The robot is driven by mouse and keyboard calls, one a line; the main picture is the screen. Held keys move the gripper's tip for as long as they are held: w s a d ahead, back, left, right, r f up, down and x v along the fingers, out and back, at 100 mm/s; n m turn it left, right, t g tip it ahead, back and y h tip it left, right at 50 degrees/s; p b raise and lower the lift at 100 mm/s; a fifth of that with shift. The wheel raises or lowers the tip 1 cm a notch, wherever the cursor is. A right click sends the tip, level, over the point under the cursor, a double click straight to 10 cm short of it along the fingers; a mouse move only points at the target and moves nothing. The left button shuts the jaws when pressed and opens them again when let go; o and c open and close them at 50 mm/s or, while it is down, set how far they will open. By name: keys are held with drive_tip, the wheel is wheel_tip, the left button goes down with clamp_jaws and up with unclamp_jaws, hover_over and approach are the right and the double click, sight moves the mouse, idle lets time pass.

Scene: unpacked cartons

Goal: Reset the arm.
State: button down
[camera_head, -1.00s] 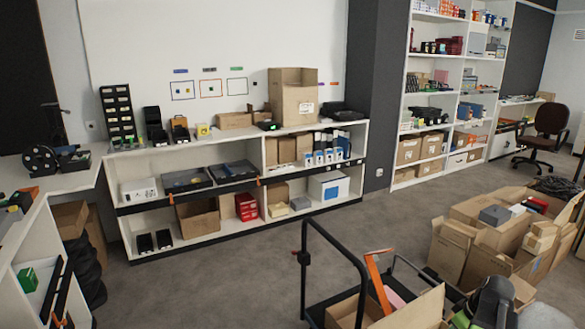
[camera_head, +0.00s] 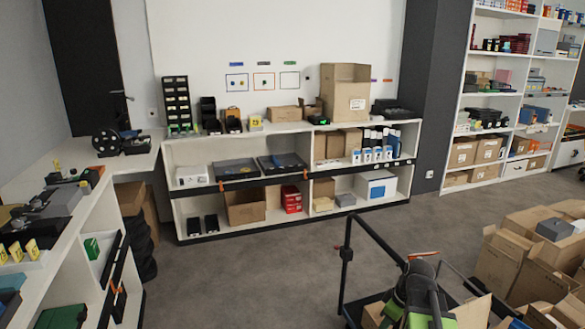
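The only part of my arm that shows is a dark grey and green form (camera_head: 418,290) at the bottom edge, right of centre, in the head view. It stands in front of a cart with a black handle frame (camera_head: 345,255). I cannot make out any gripper fingers. The lower part of the arm is cut off by the frame edge.
A white shelf unit (camera_head: 290,184) with cartons, trays and small boxes stands along the back wall. Another white counter (camera_head: 72,250) runs along the left. Open cartons (camera_head: 515,262) are piled at the right. Grey floor (camera_head: 240,280) is clear between counter and cart.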

drive_tip(key=s+a+m+g+h, duration=0.1)
drive_tip(key=s+a+m, duration=0.15)
drive_tip(key=a, duration=1.25)
wheel_tip(320, 180, up, 14)
drive_tip(key=s+d+m+p, duration=0.1)
drive_tip(key=m+p, duration=0.5)
drive_tip(key=p, duration=0.8)
drive_tip(key=shift+s+f+g+h, duration=0.25)
drive_tip(key=shift+s+g+h, duration=0.15)
drive_tip(key=shift+s, duration=0.1)
drive_tip(key=shift+d, duration=0.1)
